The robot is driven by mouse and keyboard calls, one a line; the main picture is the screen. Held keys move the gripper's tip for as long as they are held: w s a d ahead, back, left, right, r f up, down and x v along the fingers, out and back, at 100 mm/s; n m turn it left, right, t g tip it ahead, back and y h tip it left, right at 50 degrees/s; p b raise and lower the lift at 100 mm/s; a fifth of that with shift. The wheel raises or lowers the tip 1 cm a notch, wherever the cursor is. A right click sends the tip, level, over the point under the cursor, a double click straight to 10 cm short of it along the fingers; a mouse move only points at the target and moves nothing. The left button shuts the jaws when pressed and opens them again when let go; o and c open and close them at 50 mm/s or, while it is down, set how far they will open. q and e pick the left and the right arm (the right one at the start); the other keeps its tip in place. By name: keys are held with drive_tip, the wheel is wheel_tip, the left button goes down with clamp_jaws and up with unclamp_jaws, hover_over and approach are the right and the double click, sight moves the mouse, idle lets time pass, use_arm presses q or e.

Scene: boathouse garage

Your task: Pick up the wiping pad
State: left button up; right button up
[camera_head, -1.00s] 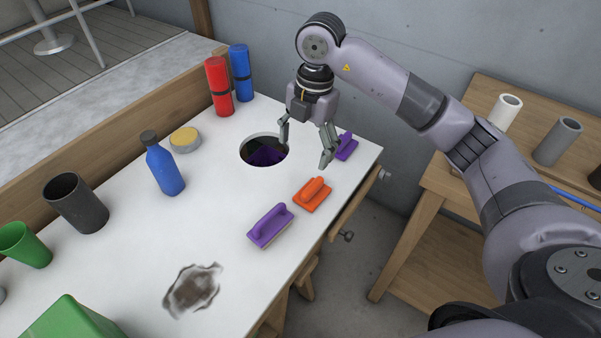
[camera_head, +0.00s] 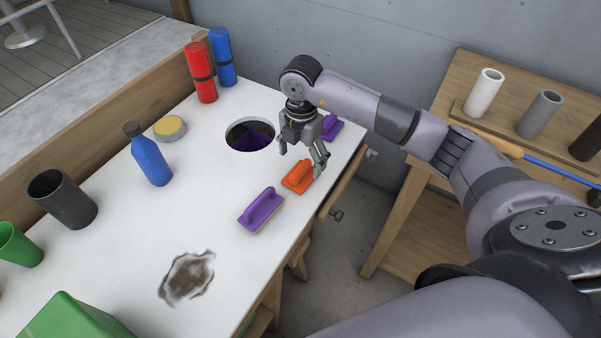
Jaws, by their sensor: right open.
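Several wiping pads with handles show on the white bench. An orange pad (camera_head: 297,177) lies near the right edge, with a purple pad (camera_head: 260,210) nearer to me and another purple pad (camera_head: 331,127) behind my gripper. A purple thing (camera_head: 252,142) shows inside the round hole (camera_head: 237,126) in the bench top. My right gripper (camera_head: 299,160) is open, fingers down, just behind and above the orange pad. One finger overlaps the pad's far end in the picture; I cannot tell whether they touch. My left gripper is not in view.
A dark stain (camera_head: 187,278) marks the bench front. A blue bottle (camera_head: 150,157), yellow-topped tin (camera_head: 170,128), dark cup (camera_head: 64,199), green cup (camera_head: 18,246) and red (camera_head: 200,72) and blue (camera_head: 222,58) cylinders stand left and back. A wooden table (camera_head: 412,190) stands right.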

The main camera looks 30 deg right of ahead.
sight(302, 166)
wheel_tip(302, 166, down, 4)
drive_tip(key=shift+d+r+p, duration=0.1)
drive_tip(key=shift+p, duration=0.25)
drive_tip(key=shift+f, duration=0.45)
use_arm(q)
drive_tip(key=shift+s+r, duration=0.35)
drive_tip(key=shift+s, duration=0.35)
use_arm(e)
drive_tip(key=c, duration=1.3)
